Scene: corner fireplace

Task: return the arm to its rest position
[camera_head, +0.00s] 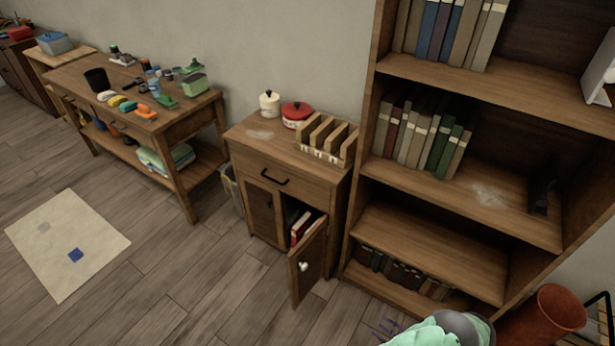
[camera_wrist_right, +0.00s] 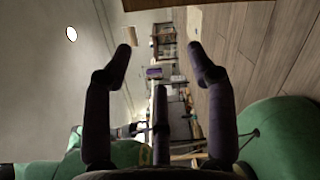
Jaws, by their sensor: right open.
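My right gripper (camera_head: 388,328) shows at the bottom edge of the head view, as thin purple fingers beside my mint-green arm. My left gripper is in neither view.
A cabinet (camera_head: 290,180) has its lower door (camera_head: 306,265) swung open. A tall bookshelf (camera_head: 470,170) stands to its right. A reddish-brown pot (camera_head: 548,316) is close to my right arm. A workbench (camera_head: 165,120) stands left; open floor (camera_head: 190,260) lies before it.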

